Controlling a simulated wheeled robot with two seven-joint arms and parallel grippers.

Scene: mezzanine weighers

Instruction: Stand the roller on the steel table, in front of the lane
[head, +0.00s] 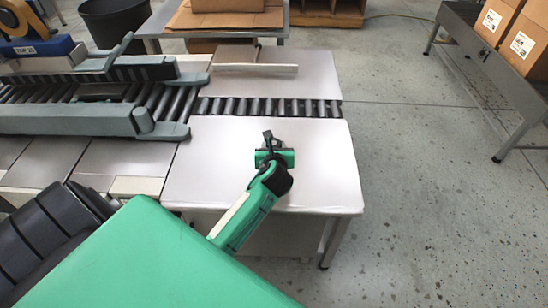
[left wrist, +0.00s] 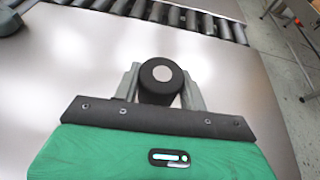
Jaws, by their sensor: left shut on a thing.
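The roller is a short black cylinder with a pale round spot on its end, seen between the fingers in the left wrist view (left wrist: 160,82). In the head view only a small dark part of the roller (head: 267,136) shows beyond my left gripper (head: 273,146). The left gripper is shut on the roller, with one grey finger on each side. It is over the front part of the steel table (head: 325,180), in front of the lane (head: 270,107). I cannot tell whether the roller's base touches the table. My right gripper is not in view.
A grey guide rail (head: 70,120) flanks the lane at the left. Cartons (head: 526,40) stand on a bench at the right. The table around the gripper is clear.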

